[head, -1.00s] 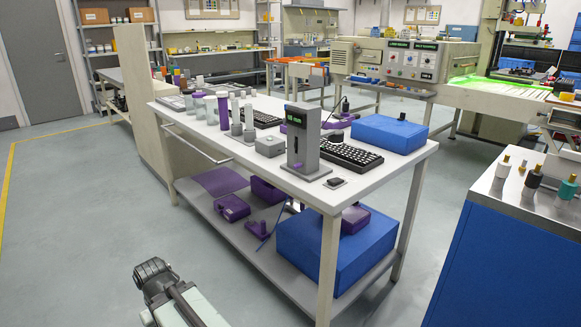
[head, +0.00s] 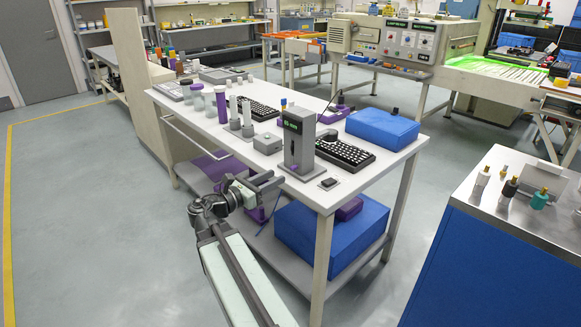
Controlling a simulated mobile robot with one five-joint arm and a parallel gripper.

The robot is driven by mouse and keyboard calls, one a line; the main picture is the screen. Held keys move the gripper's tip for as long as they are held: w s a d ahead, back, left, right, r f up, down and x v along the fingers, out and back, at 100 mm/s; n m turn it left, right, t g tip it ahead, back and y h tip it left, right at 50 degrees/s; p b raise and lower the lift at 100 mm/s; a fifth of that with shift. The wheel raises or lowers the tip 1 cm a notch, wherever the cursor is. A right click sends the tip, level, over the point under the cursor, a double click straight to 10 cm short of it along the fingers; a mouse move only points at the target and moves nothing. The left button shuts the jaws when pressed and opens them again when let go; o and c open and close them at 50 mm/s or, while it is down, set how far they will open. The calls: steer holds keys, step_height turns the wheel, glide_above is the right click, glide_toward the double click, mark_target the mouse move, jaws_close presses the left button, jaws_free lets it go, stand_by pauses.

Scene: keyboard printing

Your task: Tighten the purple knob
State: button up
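A grey upright device (head: 299,141) with a small green-lit display stands near the front edge of the white table in the head view. My gripper (head: 277,181) is in front of the table's long edge, left of and nearer than the device. Its two fingers look apart, with nothing seen between them. It appears clear of the device.
The white table (head: 342,182) carries black keyboards (head: 344,153), a grey box (head: 268,143), a purple cylinder (head: 221,108) and a blue case (head: 383,130). A lower shelf holds a larger blue case (head: 318,245). A blue cabinet (head: 490,270) stands right. The floor at left is clear.

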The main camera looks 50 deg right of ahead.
mark_target(291, 170)
steer(key=d, duration=0.7)
steer(key=shift+s+d, duration=0.1)
steer(key=shift+s, duration=0.15)
jaws_close()
steer(key=shift+d, duration=0.15)
steer(key=shift+f, duration=0.1)
